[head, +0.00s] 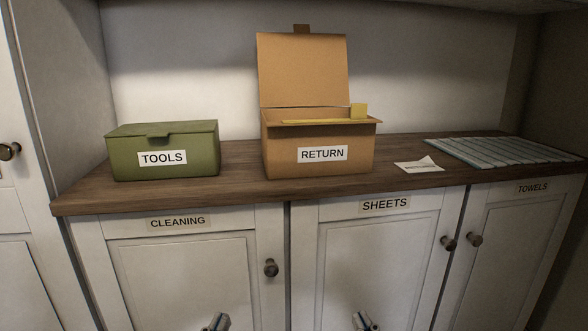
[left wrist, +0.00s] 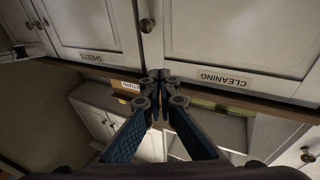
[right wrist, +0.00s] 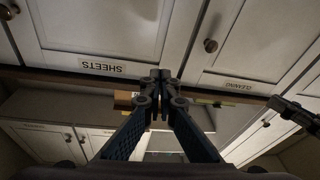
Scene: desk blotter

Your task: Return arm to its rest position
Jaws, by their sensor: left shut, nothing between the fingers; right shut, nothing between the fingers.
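My left gripper (head: 217,321) shows at the bottom edge of the head view, in front of the CLEANING cabinet door. It is shut and empty; its closed fingers also show in the left wrist view (left wrist: 160,76). My right gripper (head: 363,321) is at the bottom edge of the head view, in front of the SHEETS door. It is shut and empty, and its fingers meet in the right wrist view (right wrist: 160,76). Both grippers are below the counter top and apart from the things on it. Most of both arms is out of the head view.
A green TOOLS box (head: 190,155), lid shut, stands left on the wooden counter (head: 235,160). A brown RETURN box (head: 285,160), lid up, holds something yellow (head: 359,111). A paper slip (head: 420,168) and a striped cloth (head: 500,150) lie right. Door knobs (head: 271,268) stick out below.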

